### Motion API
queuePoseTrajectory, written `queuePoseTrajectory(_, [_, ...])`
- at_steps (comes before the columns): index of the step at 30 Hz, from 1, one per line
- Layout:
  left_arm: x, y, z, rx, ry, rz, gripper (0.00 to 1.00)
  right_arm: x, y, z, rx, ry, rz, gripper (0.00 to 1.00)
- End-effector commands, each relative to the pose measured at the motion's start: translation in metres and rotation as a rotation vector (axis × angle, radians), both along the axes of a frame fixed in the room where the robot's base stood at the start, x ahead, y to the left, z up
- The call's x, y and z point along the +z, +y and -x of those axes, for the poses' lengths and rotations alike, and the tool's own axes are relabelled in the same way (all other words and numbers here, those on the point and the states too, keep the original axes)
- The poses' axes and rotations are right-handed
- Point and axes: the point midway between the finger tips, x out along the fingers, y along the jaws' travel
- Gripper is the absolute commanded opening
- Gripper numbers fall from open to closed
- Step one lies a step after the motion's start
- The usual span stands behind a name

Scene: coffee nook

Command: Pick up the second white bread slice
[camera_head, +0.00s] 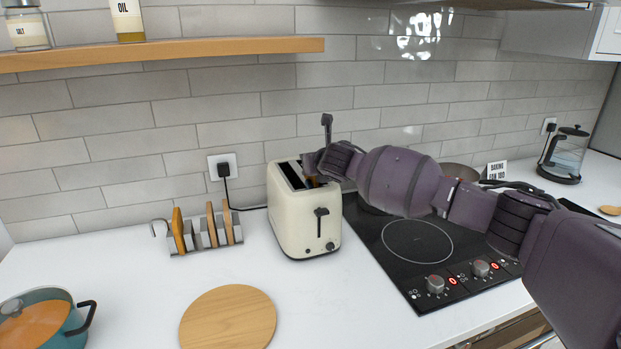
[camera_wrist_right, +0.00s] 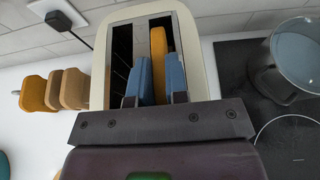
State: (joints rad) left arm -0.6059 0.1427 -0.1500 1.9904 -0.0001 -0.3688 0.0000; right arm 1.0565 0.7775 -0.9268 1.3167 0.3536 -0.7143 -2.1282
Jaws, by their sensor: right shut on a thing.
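My right gripper (camera_head: 314,172) reaches over the cream toaster (camera_head: 290,222) from the right. In the right wrist view its blue fingers (camera_wrist_right: 160,78) are shut on a golden bread slice (camera_wrist_right: 159,45), one finger on each side. The slice stands upright at the toaster's right-hand slot, and its lower part is hidden. The other slot looks empty. In the head view a metal rack (camera_head: 204,245) left of the toaster holds an orange-brown slice (camera_head: 178,231) and two tan slices, one (camera_head: 211,224) beside the other (camera_head: 228,222). My left gripper is not in view.
A round wooden board (camera_head: 228,318) lies on the front counter. A teal pot (camera_head: 70,318) stands at the left. A black cooktop (camera_head: 385,265) adjoins the toaster on the right. A cord runs from the toaster to a wall socket (camera_head: 222,166). A wooden shelf (camera_head: 160,53) hangs above.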

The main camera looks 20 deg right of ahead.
Motion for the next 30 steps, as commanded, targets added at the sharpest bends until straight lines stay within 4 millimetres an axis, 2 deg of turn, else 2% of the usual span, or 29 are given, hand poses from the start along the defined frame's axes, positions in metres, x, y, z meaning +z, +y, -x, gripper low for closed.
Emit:
queuePoseTrajectory(11, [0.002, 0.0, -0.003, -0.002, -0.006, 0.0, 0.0, 0.003, 0.0, 0.0, 0.0, -0.001, 0.0, 0.0])
queuePoseTrajectory(14, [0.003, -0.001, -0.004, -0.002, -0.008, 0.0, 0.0, 0.014, 0.0, 0.0, -0.001, -0.003, 0.001, 0.0])
queuePoseTrajectory(24, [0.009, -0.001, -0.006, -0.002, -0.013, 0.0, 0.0, 0.073, 0.0, 0.0, 0.0, -0.004, 0.002, 0.0])
queuePoseTrajectory(30, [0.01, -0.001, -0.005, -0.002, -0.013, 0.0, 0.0, 0.095, 0.0, 0.0, 0.0, -0.002, 0.001, 0.0])
